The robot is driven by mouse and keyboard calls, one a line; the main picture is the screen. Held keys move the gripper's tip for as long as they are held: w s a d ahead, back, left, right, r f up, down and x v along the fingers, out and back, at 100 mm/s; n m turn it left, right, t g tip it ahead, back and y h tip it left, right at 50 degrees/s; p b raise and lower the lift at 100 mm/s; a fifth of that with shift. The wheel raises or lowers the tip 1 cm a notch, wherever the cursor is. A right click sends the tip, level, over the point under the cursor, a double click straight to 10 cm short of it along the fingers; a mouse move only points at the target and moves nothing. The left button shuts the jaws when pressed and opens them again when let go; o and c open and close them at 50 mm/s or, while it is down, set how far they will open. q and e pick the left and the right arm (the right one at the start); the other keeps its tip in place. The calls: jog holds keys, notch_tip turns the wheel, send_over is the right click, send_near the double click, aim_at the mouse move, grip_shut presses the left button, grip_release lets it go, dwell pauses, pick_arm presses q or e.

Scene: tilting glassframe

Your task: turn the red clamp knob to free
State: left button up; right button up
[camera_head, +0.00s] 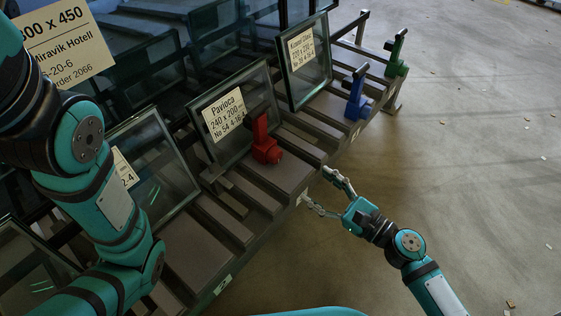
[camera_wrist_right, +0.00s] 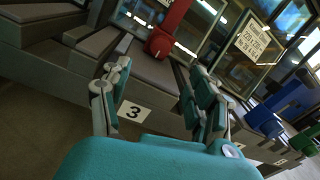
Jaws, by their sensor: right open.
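The red clamp knob (camera_head: 265,143) stands on the dark slatted rack beside the framed glass pane labelled Pavloca (camera_head: 238,112). In the right wrist view the red clamp knob (camera_wrist_right: 160,42) shows at the top, beyond the fingers. My right gripper (camera_head: 318,191) is open and empty, in front of the rack's edge, below and right of the red knob and apart from it. In the right wrist view the right gripper's fingers (camera_wrist_right: 160,90) are spread around a view of the rack edge. My left arm comes in from the left; its gripper is not visible.
A blue clamp (camera_head: 357,95) and a green clamp (camera_head: 397,55) stand farther along the rack, by another framed pane (camera_head: 305,65). A plate marked 3 (camera_wrist_right: 134,112) is on the rack's front edge. The concrete floor (camera_head: 470,150) at right is open, with small scraps.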

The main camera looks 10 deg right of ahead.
aim_at(278, 158)
jog(key=x, duration=1.2)
jog(key=shift+w+a, duration=0.15)
jog(key=shift+w, duration=0.05)
jog(key=shift+b, duration=0.3)
jog(key=c, duration=1.1)
jog(key=shift+f+n+b, duration=0.15)
jog(key=shift+n+b, duration=0.35)
jog(key=shift+n, duration=0.1)
jog(key=shift+c, duration=0.2)
jog(key=o, duration=1.1)
jog(key=shift+o, duration=0.2)
jog(key=v, duration=1.2)
